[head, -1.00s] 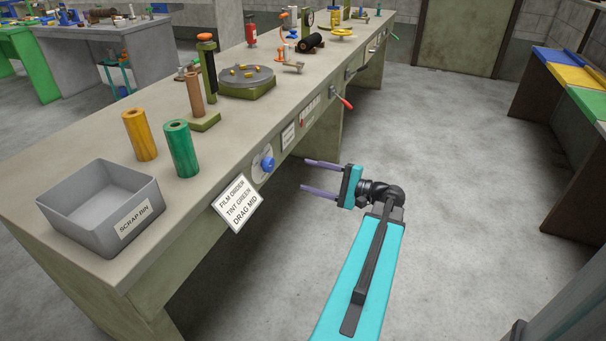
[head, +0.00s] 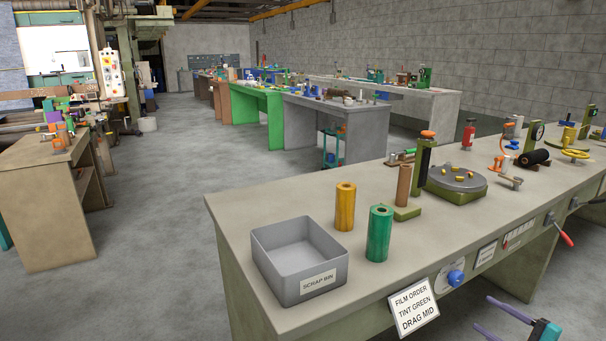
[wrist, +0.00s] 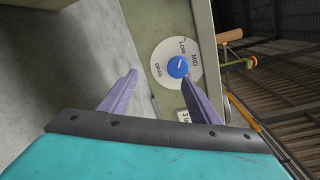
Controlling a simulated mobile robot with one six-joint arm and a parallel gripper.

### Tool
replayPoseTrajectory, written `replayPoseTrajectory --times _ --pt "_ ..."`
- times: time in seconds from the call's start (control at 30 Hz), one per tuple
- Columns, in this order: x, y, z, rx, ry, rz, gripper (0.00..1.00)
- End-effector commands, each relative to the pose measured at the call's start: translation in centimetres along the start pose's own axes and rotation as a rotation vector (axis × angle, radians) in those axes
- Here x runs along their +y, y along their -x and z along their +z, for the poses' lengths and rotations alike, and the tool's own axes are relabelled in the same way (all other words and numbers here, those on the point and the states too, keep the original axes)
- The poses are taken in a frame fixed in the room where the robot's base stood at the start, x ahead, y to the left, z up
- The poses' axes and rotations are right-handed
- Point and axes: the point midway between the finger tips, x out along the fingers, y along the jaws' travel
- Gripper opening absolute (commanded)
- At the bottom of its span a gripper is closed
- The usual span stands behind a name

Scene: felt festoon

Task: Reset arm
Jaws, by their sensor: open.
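My gripper (head: 482,312) is at the lower right edge of the head view, in front of the bench face. Its two purple fingers are apart with nothing between them. They also show in the wrist view (wrist: 159,75), pointing toward the bench front. A blue knob (head: 455,278) sits on a round white dial just beyond the fingertips. In the wrist view the knob (wrist: 179,67) has a white pointer mark, and its dial reads LOW, MID and DRAG. I see no contact between fingers and knob. Most of my arm is out of the head view.
The bench carries a grey scrap bin (head: 262,236), a yellow roll (head: 345,207), a green roll (head: 379,234) and a round turntable (head: 457,186). A film order card (head: 413,306) hangs on its front edge. A red-handled lever (head: 563,235) sticks out further right. Open floor (head: 160,230) lies left.

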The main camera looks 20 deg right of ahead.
Motion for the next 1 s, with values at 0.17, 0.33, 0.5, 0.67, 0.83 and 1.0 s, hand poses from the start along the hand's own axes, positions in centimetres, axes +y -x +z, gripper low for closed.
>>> replayPoseTrajectory --times 0.17,0.33,0.5,0.67,0.83,1.0 --pt "5.3 -4.8 1.0 -0.035 -0.014 0.131 0.57" --pt "11.0 -9.0 2.5 -0.072 -0.013 0.273 0.57" --pt "16.8 -12.4 4.5 -0.113 0.0 0.417 0.57" --pt "22.3 -14.8 6.6 -0.156 0.026 0.554 0.57" --pt "27.9 -16.5 9.0 -0.206 0.066 0.699 0.57" --pt "33.4 -17.4 11.5 -0.26 0.119 0.842 0.57"
